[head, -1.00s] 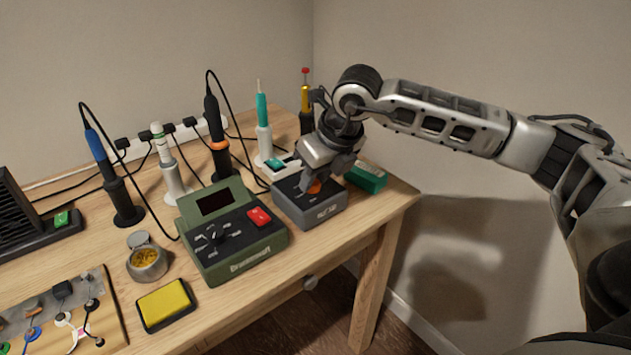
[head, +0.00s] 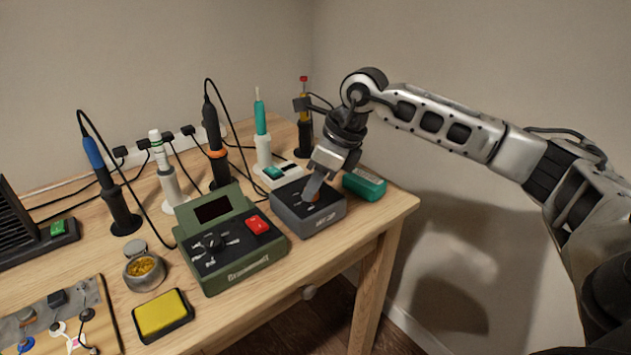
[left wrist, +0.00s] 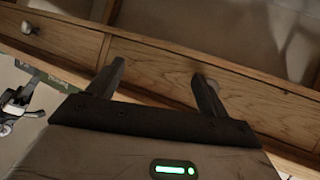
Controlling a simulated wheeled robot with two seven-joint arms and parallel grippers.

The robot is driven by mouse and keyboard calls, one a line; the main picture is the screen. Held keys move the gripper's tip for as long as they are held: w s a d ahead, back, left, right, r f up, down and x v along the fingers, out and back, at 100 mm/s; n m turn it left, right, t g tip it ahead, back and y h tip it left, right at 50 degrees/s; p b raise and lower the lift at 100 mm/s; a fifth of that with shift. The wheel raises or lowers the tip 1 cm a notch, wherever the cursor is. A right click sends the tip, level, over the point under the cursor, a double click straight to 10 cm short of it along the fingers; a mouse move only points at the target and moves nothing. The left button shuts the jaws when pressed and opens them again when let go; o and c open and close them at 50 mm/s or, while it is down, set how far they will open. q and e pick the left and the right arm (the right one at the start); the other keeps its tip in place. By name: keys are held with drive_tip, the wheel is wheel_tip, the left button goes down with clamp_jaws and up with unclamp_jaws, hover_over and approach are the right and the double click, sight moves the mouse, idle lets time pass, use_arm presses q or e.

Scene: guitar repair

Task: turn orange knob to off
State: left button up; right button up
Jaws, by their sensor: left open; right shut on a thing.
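The orange knob (head: 312,196) sits on top of a small dark grey box (head: 318,219) near the right end of the table. It is mostly hidden by my right gripper (head: 313,190), which comes down on it from above and is shut on it. The knob's pointer direction cannot be made out. My left gripper (left wrist: 160,85) shows only in the left wrist view, open and empty, with the table's wooden drawer front beyond its fingers.
A green station (head: 240,262) with a red switch stands just left of the grey box. A green-teal box (head: 364,184) is close on its right. Several soldering irons in stands line the back. A yellow sponge tray (head: 163,315) is at the front.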

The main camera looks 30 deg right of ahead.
idle(0.3)
drive_tip(key=o, duration=1)
drive_tip(key=shift+r, duration=0.1)
use_arm(q)
drive_tip(key=shift+r+p, duration=0.2)
drive_tip(key=shift+p, duration=0.55)
use_arm(e)
drive_tip(key=v, duration=1.5)
drive_tip(key=shift+s+d+r, duration=0.1)
drive_tip(key=shift+s+r, duration=0.1)
drive_tip(key=shift+r, duration=0.2)
use_arm(q)
drive_tip(key=shift+w+r, duration=0.1)
drive_tip(key=shift+r, duration=0.05)
